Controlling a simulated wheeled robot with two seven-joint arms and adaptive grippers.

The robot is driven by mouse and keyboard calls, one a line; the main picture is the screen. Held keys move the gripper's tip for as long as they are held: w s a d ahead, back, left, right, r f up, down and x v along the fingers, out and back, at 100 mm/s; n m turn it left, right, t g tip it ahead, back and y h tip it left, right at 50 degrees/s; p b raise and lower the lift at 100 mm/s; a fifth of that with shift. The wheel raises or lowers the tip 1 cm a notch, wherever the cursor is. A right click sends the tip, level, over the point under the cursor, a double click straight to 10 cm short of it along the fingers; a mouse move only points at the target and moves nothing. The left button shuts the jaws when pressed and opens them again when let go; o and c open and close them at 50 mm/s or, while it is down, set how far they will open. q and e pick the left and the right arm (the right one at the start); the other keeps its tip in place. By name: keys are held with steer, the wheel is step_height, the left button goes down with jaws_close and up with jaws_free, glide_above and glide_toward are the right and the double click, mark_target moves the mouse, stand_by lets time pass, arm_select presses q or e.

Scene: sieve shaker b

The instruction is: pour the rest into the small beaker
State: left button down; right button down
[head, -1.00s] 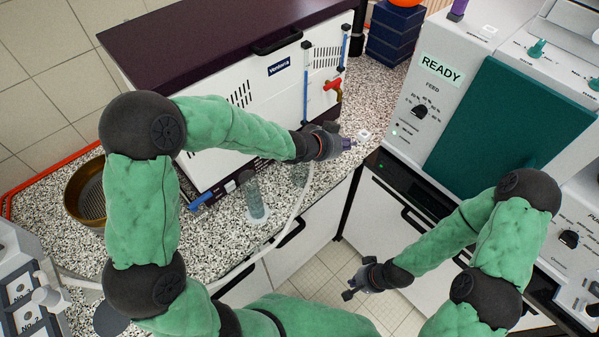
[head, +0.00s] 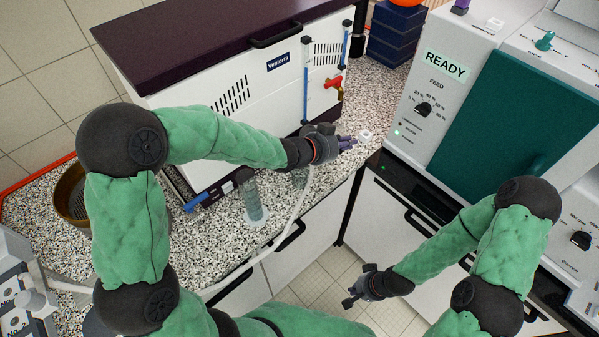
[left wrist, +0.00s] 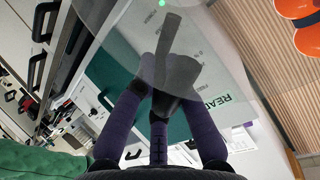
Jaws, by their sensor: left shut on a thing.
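My left gripper (head: 347,142) is above the counter in front of the white oven-like cabinet. In the left wrist view its purple fingers (left wrist: 160,120) are shut on a see-through grey vessel (left wrist: 205,78). A dark shape shows in or through the vessel; its contents and tilt are unclear. A small glass vessel (head: 300,179), perhaps the small beaker, shows partly below my left wrist. A tall clear cylinder (head: 252,197) stands on the counter left of it. My right gripper (head: 360,287) hangs low over the floor in front of the cupboards, with nothing visible in it; its opening is unclear.
A pale hose (head: 288,222) runs along the counter's front. A brown-rimmed sieve (head: 66,205) lies at left. The machine showing READY (head: 446,67) stands at right.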

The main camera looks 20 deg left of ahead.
arm_select(q)
steer(key=shift+s+a+r+t+b, duration=0.15)
steer(key=shift+t+b, duration=0.15)
steer(key=shift+b, duration=0.15)
steer(key=shift+r+b, duration=0.1)
steer(key=shift+b, duration=0.3)
steer(key=shift+s+a+r+h+b, duration=0.1)
steer(key=shift+r+h+b, duration=0.05)
steer(key=shift+h+b, duration=0.25)
steer(key=shift+a+t+b, duration=0.1)
steer(key=shift+t+b, duration=0.2)
steer(key=shift+b, duration=0.1)
steer(key=shift+s+a+f+t+h+b, duration=0.2)
steer(key=shift+s+a+t+h+b, duration=0.4)
steer(key=shift+b, duration=1.3)
steer(key=shift+s+r, duration=0.1)
steer(key=shift+r, duration=0.25)
steer(key=shift+s+a+r+t+h+b, duration=0.15)
steer(key=shift+r+b, duration=0.1)
steer(key=shift+r, duration=0.15)
steer(key=shift+s+d+r+t+h+b, duration=0.1)
steer(key=shift+r+t+h+b, duration=0.1)
steer(key=shift+r, duration=0.2)
steer(key=shift+a+r, duration=0.1)
steer(key=shift+r, duration=0.25)
